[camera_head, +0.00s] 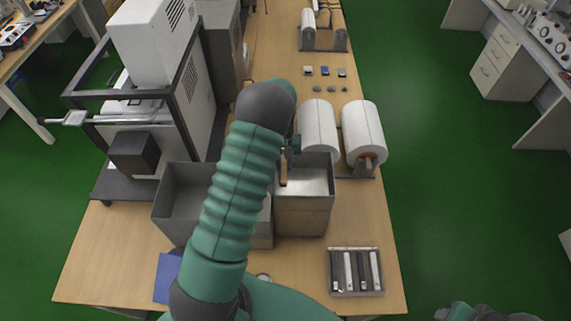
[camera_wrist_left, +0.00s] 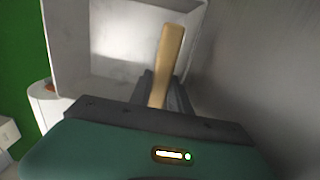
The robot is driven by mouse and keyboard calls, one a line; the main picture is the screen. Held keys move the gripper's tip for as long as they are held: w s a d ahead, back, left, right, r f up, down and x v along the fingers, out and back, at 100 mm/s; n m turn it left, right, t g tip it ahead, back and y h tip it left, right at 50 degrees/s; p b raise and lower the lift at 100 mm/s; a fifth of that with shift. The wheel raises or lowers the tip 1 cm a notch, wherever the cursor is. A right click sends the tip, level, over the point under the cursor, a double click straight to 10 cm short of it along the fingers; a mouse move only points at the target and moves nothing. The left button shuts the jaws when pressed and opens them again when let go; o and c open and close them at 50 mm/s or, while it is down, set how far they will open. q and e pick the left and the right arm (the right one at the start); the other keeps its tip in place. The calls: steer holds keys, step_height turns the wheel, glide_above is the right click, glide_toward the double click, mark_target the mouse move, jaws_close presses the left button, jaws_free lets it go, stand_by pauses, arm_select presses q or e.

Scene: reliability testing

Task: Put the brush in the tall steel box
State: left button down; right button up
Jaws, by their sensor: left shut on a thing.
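The brush (camera_head: 284,172) shows as a tan wooden handle held upright at the opening of the tall steel box (camera_head: 302,215). My left gripper (camera_head: 290,150) is shut on the brush above that box's far part. In the left wrist view the brush handle (camera_wrist_left: 168,58) sticks out from between the dark fingers of the left gripper (camera_wrist_left: 163,92), in front of the box's pale inner walls (camera_wrist_left: 118,45). The brush's bristle end is not visible. My right gripper is not clearly in view; only part of my right arm shows at the bottom right.
A wider open steel box (camera_head: 180,205) stands directly left, partly behind my arm. Two white rolls (camera_head: 362,130) stand close behind the tall box. A tray with bars (camera_head: 355,272) lies front right. A framed machine (camera_head: 150,60) fills the left side.

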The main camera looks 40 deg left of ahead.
mark_target(283, 170)
arm_select(q)
steer(key=c, duration=1.5)
jaws_free()
steer(key=shift+s+a, duration=0.5)
steer(key=shift+s, duration=0.05)
steer(key=o, duration=0.4)
steer(key=d, duration=0.2)
steer(key=d+r, duration=0.1)
steer(key=shift+s+d+y, duration=0.1)
steer(key=shift+s+y, duration=0.15)
steer(key=shift+y, duration=0.05)
steer(key=shift+c, duration=0.2)
steer(key=shift+s+r, duration=0.15)
steer(key=shift+r, duration=0.05)
steer(key=shift+s+a, duration=0.15)
steer(key=shift+a, duration=0.05)
steer(key=shift+a+f, duration=0.1)
steer(key=shift+a, duration=0.15)
steer(key=shift+a+f, duration=0.15)
steer(key=shift+a, duration=0.05)
steer(key=shift+w+d, duration=0.35)
arm_select(e)
steer(key=d, duration=0.1)
steer(key=s+d, duration=0.1)
steer(key=shift+s+d+f, duration=0.1)
steer(key=shift+d, duration=0.3)
